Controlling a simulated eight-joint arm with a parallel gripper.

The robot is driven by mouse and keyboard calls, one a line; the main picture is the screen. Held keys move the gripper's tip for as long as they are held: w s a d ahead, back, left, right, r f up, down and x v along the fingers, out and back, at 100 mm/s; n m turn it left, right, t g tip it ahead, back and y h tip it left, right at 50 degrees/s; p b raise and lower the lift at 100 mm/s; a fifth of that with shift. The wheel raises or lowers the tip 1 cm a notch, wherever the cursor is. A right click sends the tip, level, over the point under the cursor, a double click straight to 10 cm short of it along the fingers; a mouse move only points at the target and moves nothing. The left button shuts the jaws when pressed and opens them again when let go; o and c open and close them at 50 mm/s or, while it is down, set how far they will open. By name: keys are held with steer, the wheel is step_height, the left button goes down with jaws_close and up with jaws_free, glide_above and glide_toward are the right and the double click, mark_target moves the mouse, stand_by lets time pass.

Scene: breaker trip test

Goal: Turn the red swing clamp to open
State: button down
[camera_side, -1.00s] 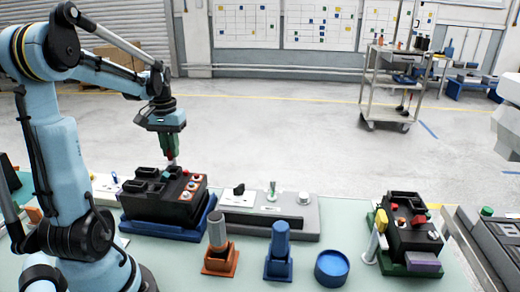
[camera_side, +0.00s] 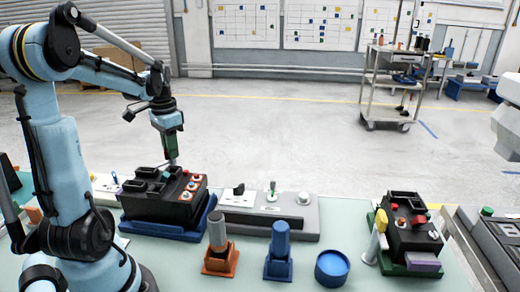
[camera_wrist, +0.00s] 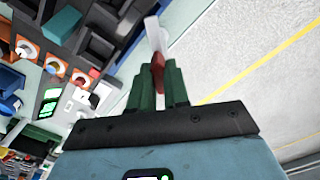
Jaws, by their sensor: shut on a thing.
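The red swing clamp (camera_wrist: 157,66) shows in the wrist view between the green fingers of my gripper (camera_wrist: 158,80). The fingers are shut on its red part, and a pale bar sticks out beyond it. In the side view my gripper (camera_side: 171,158) points down at the back edge of the black breaker unit (camera_side: 160,206), which sits in a blue tray (camera_side: 167,229). At this size I cannot make out the clamp's angle in the side view.
A grey panel (camera_side: 290,226) with a switch and a knob stands right of the unit. An orange holder (camera_side: 220,262), a blue holder (camera_side: 279,268) and a blue round dish (camera_side: 332,268) stand in front. A second black unit (camera_side: 412,235) is at the right.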

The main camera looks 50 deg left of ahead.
steer(key=m, duration=0.5)
steer(key=shift+m, duration=2.5)
steer(key=c, duration=1.1)
jaws_free()
steer(key=shift+r, duration=0.1)
step_height(320, 180, up, 12)
